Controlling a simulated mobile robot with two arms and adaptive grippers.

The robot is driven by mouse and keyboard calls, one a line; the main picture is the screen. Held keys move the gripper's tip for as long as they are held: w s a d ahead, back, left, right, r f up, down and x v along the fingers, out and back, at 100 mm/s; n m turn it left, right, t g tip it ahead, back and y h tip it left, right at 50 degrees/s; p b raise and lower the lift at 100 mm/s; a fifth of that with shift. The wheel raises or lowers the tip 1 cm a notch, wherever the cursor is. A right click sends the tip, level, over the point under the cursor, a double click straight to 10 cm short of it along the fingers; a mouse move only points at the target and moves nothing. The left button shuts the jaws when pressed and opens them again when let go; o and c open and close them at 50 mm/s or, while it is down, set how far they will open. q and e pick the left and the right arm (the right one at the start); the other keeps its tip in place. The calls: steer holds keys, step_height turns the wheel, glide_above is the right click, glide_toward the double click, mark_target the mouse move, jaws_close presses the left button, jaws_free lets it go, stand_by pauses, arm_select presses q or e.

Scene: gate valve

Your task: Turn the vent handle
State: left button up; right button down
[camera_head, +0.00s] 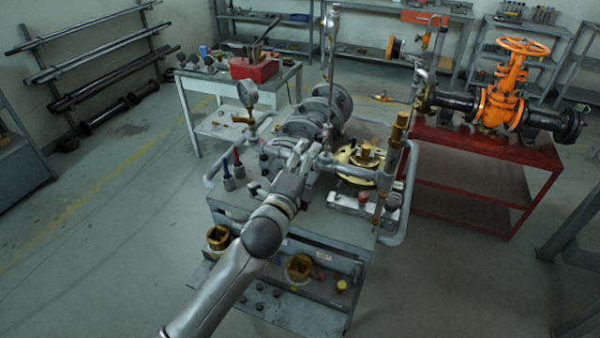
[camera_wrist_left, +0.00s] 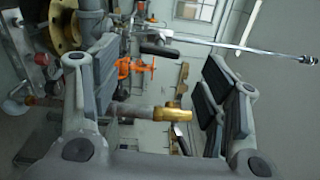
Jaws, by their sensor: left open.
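My left gripper (camera_head: 305,152) reaches in over the grey cart, in front of the grey flanged valve body (camera_head: 318,115). In the left wrist view my left gripper (camera_wrist_left: 150,92) is open, with its two fingers wide apart and nothing held. A thin upright metal rod (camera_head: 331,60) stands just behind the gripper; a long rod also crosses the top of the left wrist view (camera_wrist_left: 240,46). A dark handle-like piece (camera_wrist_left: 158,48) shows beside that rod; I cannot tell for certain that it is the vent handle. A brass-capped pipe (camera_wrist_left: 172,114) shows between the fingers, apparently beyond them. My right gripper is out of view.
A pressure gauge (camera_head: 247,92) stands left of the gripper. A brass flange (camera_head: 358,160) and a brass-topped pipe (camera_head: 398,130) stand at right. An orange valve (camera_head: 498,98) sits on a red table (camera_head: 470,150).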

arm_select(q)
steer(key=shift+v, duration=2.1)
